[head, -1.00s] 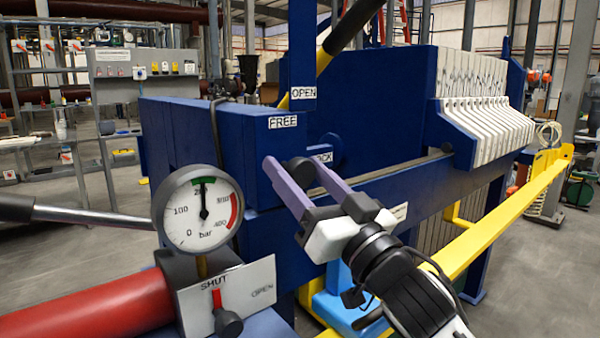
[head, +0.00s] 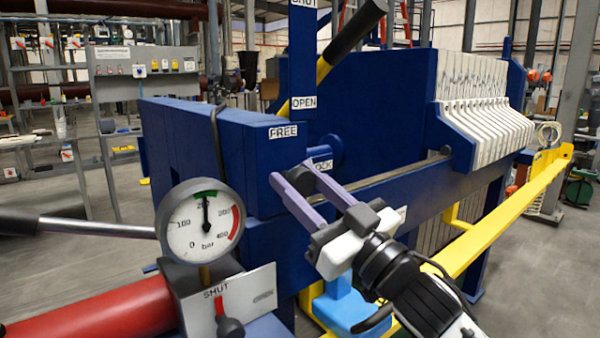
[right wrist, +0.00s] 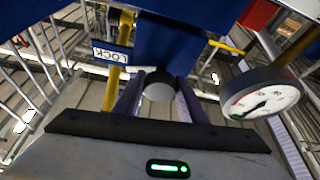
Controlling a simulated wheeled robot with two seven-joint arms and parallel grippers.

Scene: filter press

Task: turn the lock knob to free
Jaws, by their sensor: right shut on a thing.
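The lock knob (head: 300,178) is a dark round knob on the blue press frame, below the FREE label (head: 283,131) and beside the partly hidden LOCK label (head: 322,165). My right gripper (head: 294,177) is shut on it, with one purple finger on each side. In the right wrist view the knob's grey face (right wrist: 160,87) shows between the two fingers (right wrist: 159,101), and the LOCK label (right wrist: 110,57) is to the left. The knob's pointer, if any, is hidden. My left gripper is out of view.
A pressure gauge (head: 203,224) and a valve block with a red lever (head: 222,306) stand to the left. A black-gripped lever (head: 352,35) rises behind the FREE label. A yellow rail (head: 495,220) runs on the right.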

